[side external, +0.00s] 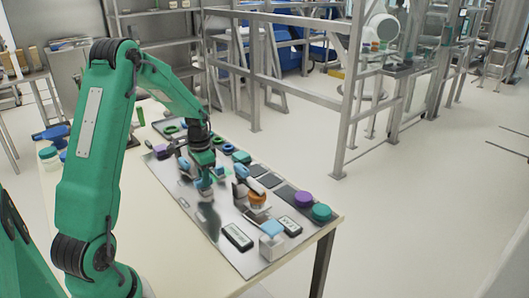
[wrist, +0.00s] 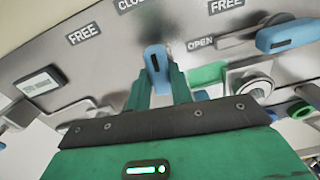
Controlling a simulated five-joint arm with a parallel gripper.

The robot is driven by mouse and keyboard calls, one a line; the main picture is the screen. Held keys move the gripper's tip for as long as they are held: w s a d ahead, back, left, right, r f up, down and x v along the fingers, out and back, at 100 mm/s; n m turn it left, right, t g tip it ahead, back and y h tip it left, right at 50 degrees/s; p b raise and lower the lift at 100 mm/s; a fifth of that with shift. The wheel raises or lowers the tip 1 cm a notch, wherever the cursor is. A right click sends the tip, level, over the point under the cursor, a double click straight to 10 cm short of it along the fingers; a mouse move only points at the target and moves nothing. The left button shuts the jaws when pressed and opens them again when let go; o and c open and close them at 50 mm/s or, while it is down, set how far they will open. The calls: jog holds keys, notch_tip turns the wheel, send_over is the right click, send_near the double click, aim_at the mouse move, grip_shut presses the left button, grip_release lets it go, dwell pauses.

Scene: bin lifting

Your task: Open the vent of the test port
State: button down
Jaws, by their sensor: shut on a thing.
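My gripper (wrist: 160,88) is shut on a blue handle (wrist: 156,62) in the wrist view, with a green finger on each side of it. The handle's upper end points at a partly cut-off label beginning "CLO" (wrist: 130,4). A "FREE" label (wrist: 83,34) is to the left and another "FREE" label (wrist: 226,5) to the right. In the side view my gripper (side external: 205,182) is down at the grey panel (side external: 185,208); the held handle cannot be made out there. No test port or vent label is readable, and my gripper body hides the handle's lower part.
A second blue handle (wrist: 288,37) is at the right, near an "OPEN" label (wrist: 200,42) and a round metal fitting (wrist: 250,88). The side view shows purple (side external: 303,199) and teal (side external: 321,212) round caps and a blue-topped white block (side external: 271,240) on the right.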

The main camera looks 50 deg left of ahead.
jog(key=m, duration=0.3)
jog(key=shift+m, duration=0.4)
jog(key=m, duration=0.4)
jog(key=shift+m, duration=0.3)
jog(key=m, duration=0.4)
jog(key=shift+m, duration=2.2)
jog(key=c, duration=1.2)
grip_release()
jog(key=shift+c, duration=0.2)
